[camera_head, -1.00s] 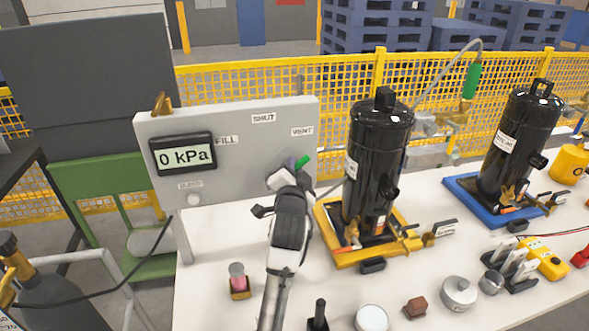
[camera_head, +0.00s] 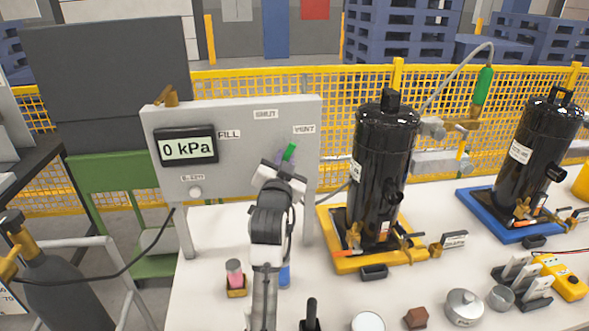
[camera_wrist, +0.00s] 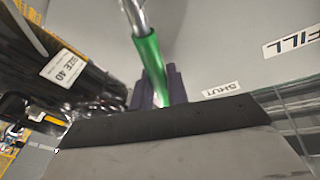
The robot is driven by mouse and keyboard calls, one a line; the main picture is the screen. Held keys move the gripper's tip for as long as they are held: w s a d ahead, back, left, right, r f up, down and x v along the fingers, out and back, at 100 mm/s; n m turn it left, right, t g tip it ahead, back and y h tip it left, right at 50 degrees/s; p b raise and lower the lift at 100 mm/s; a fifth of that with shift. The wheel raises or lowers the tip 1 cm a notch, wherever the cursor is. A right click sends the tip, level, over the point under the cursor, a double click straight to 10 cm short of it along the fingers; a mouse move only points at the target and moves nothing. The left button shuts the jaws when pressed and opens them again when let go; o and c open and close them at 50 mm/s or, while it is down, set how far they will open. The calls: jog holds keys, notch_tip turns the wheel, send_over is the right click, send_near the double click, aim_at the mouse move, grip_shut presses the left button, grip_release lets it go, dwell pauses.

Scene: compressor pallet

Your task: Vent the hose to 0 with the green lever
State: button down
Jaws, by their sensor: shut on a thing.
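The green lever (camera_head: 290,151) is on the front of the grey panel (camera_head: 245,180), just below the VENT label (camera_head: 304,130), and points up and slightly right. My gripper (camera_head: 283,163) is shut on the lever, with the lever's green end standing out above the fingers. In the wrist view, the green lever (camera_wrist: 147,55) runs down between the dark fingers (camera_wrist: 166,88); its lower end is hidden. The display (camera_head: 187,148) on the panel reads 0 kPa.
A black compressor (camera_head: 381,165) in a yellow tray (camera_head: 336,262) stands close to the right of my gripper. Another stands on a blue base (camera_head: 475,208). Small parts lie along the table's front. A gas cylinder (camera_head: 60,280) is at the lower left.

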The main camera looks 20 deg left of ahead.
jog(key=n, duration=0.1)
jog(key=s+a+n, duration=0.1)
jog(key=n, duration=0.1)
jog(key=shift+a+r+y+b, duration=0.15)
jog(key=shift+r+y+b, duration=0.05)
jog(key=shift+y+b, duration=0.2)
jog(key=shift+s+a+r+n+t+y+b, duration=0.1)
jog(key=shift+s+a+n+t+y+b, duration=0.15)
jog(key=shift+a+n, duration=0.4)
jog(key=shift+s+a+r+n+t+y+b, duration=0.1)
jog(key=shift+s+a+n+y, duration=0.2)
jog(key=shift+n, duration=0.65)
jog(key=shift+d, duration=0.1)
jog(key=c, duration=1.4)
grip_release()
jog(key=shift+s, duration=0.1)
jog(key=shift+s+d+f, duration=0.15)
jog(key=shift+s, duration=0.15)
jog(key=b+v, duration=0.4)
jog(key=v, duration=0.9)
